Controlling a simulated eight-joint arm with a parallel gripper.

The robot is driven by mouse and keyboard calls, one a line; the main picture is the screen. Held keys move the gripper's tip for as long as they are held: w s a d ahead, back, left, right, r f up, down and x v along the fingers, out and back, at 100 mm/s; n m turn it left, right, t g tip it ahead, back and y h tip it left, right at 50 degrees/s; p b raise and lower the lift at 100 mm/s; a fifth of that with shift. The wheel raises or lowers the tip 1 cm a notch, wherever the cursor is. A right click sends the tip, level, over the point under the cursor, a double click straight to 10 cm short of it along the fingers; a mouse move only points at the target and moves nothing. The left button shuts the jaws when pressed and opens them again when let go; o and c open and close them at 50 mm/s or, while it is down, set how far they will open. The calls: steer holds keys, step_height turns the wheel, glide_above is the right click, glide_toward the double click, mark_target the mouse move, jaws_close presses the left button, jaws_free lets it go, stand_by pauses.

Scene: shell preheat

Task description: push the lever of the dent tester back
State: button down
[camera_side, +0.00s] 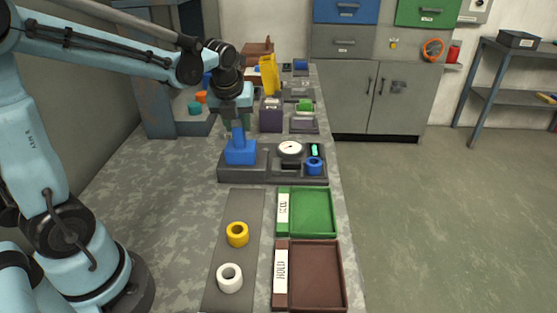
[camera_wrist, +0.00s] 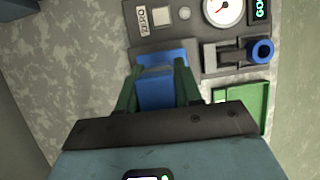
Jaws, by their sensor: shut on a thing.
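The dent tester (camera_side: 262,175) is a dark grey base with a white round dial (camera_side: 290,150), also seen in the wrist view (camera_wrist: 222,9). A blue block (camera_side: 241,153), which looks like the tester's lever, stands at the left end of the base; it also shows in the wrist view (camera_wrist: 158,88). My gripper (camera_side: 239,137) comes down from above with its green fingers on either side of the blue block, shut on it. A blue ring (camera_side: 314,166) sits at the right end of the tester. The lever's lower end is hidden.
A green tray (camera_side: 331,212) and a brown tray (camera_side: 341,280) lie in front of the tester. A yellow ring (camera_side: 237,234) and a white ring (camera_side: 229,278) stand on a grey mat (camera_side: 240,206). A lit green display (camera_wrist: 261,9) is beside the dial. Other equipment stands behind.

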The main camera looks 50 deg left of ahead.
steer(key=shift+s+a+f+n+t+h, duration=0.15)
steer(key=shift+s+a+n+t+h, duration=0.05)
steer(key=shift+s+a+t+h, duration=0.4)
steer(key=shift+s+a+f+n+t+h, duration=0.2)
steer(key=shift+s+a+t+h, duration=0.15)
steer(key=shift+t+h, duration=0.3)
steer(key=c, duration=0.8)
jaws_free()
steer(key=shift+c, duration=0.2)
steer(key=shift+r, duration=0.1)
steer(key=v, duration=1.2)
steer(key=shift+s, duration=0.2)
steer(key=shift+a, duration=0.1)
